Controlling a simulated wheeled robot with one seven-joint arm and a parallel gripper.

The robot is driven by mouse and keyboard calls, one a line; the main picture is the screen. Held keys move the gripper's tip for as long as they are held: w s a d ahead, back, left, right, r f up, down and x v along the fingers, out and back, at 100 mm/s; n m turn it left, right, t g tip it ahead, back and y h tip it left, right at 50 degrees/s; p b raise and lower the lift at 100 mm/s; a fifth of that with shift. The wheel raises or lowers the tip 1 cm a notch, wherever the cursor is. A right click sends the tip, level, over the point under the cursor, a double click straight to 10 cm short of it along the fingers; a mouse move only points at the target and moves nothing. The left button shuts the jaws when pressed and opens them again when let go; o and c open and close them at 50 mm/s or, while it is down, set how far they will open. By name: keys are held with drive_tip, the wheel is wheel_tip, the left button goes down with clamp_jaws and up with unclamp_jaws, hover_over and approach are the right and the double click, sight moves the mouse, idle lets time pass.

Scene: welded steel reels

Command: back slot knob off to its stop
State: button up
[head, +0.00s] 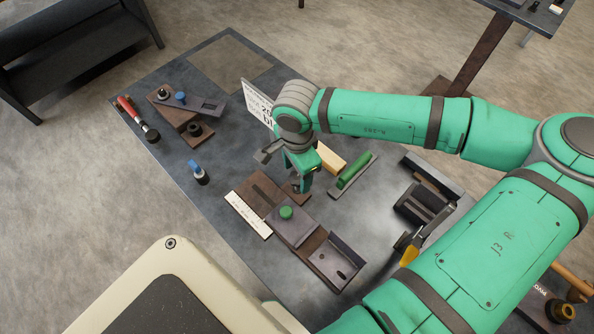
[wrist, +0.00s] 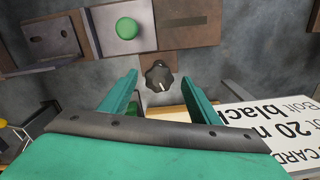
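A black lobed knob (wrist: 160,76) with a pale mark shows in the wrist view, on a small brown block at the edge of the slotted fixture. The fixture has a brown base (head: 253,196) with a dark slot, a grey plate with a round green knob (head: 286,212), and a steel angle bracket (head: 336,260). The green knob also shows in the wrist view (wrist: 127,28). My gripper (head: 302,186) is open above the fixture's back edge. In the wrist view its fingers (wrist: 159,80) stand apart on either side of the black knob. Contact cannot be told.
A white printed card (head: 257,103) stands behind my gripper. A green-handled bar (head: 354,170) and a yellowish block (head: 330,160) lie to the right. A clamp plate (head: 200,103), a red-handled tool (head: 130,108) and a blue-topped part (head: 198,173) are at left. Table is clear front left.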

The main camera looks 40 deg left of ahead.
sight(298, 176)
wheel_tip(298, 176, up, 11)
idle(0.8)
drive_tip(key=shift+w+f, duration=0.15)
